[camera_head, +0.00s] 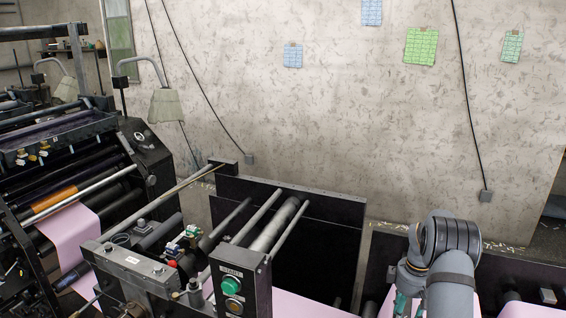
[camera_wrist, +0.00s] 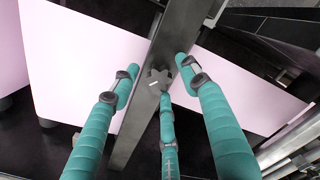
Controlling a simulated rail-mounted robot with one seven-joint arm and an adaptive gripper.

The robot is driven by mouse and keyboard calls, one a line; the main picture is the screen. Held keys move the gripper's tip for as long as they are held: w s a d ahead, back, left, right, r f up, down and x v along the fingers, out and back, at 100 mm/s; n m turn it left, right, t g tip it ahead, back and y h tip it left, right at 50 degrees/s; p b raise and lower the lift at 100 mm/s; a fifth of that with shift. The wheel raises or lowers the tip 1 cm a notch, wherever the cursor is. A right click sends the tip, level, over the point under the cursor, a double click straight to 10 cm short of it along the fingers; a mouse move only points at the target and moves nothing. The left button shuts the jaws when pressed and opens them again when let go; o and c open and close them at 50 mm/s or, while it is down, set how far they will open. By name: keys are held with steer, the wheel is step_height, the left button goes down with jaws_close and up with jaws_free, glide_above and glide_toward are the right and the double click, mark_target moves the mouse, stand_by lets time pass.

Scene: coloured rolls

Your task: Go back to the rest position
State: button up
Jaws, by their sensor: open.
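My gripper (camera_wrist: 160,80) shows in the wrist view as three teal fingers spread apart, with nothing between them. Beyond the fingertips is a grey metal bar (camera_wrist: 133,128) with a dark star-shaped knob on it. I cannot tell whether the fingers touch the bar. In the head view my grey arm is at the lower right, and only a little of the teal fingers (camera_head: 401,304) shows at the bottom edge; the fingertips are hidden.
Pink sheet (camera_wrist: 75,60) runs on both sides of the bar. A printing machine with rollers (camera_head: 270,235) and a control box (camera_head: 243,283) with a green button stands left of my arm. Another machine (camera_head: 90,150) is farther left.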

steer(key=shift+r+b, duration=0.3)
steer(key=shift+r, duration=0.55)
